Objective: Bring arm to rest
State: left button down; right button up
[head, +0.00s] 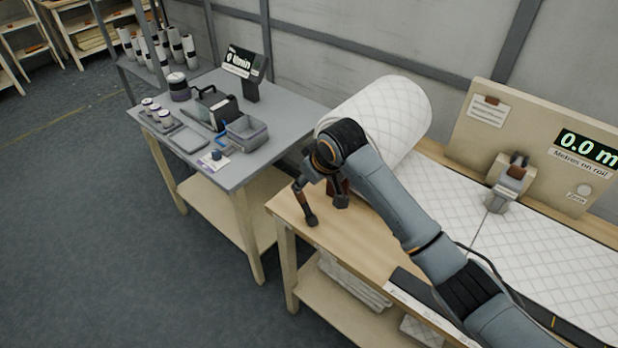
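One arm of mine comes in from the lower right, so it is my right arm. Its gripper (326,211) hangs over the left end of the wooden bench (375,255), just in front of a large white quilted wadding roll (385,110). Its two dark fingers are spread apart with nothing between them. I cannot tell whether the fingertips touch the bench top. My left arm and gripper are not in view.
White wadding (545,255) lies along the bench under a grey device (508,182). A board behind carries a display (587,147) reading 0.0 m. A grey side table (240,172) at left holds bins, jars and a screen (243,62). The floor at lower left is clear.

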jog(key=shift+d+r, duration=0.1)
jog(key=shift+r, duration=0.05)
jog(key=shift+s, duration=0.15)
jog(key=s+d+f+m, duration=0.2)
jog(key=s+d+f, duration=0.1)
jog(key=s+f, duration=0.45)
jog(key=s+d+f+m+g+h, duration=0.1)
jog(key=s+d+f+m+h, duration=0.15)
jog(key=s+d, duration=1)
jog(key=s+d+f+m+h, duration=0.1)
jog(key=s+d+f+m, duration=0.15)
jog(key=s+d, duration=0.95)
jog(key=s+a+f+g+b, duration=0.1)
jog(key=s+a+f, duration=0.1)
jog(key=f, duration=1.2)
jog(key=s+a+f+g+b, duration=0.1)
jog(key=s+f, duration=0.2)
jog(key=f, duration=1.1)
jog(key=s+d+f+g+b, duration=0.1)
jog(key=s+d+f+b, duration=0.1)
jog(key=s+f, duration=1.4)
notch_tip(320, 180, down, 2)
jog(key=shift+s+d+f, duration=0.25)
jog(key=shift+s+d, duration=0.05)
jog(key=shift+d, duration=0.15)
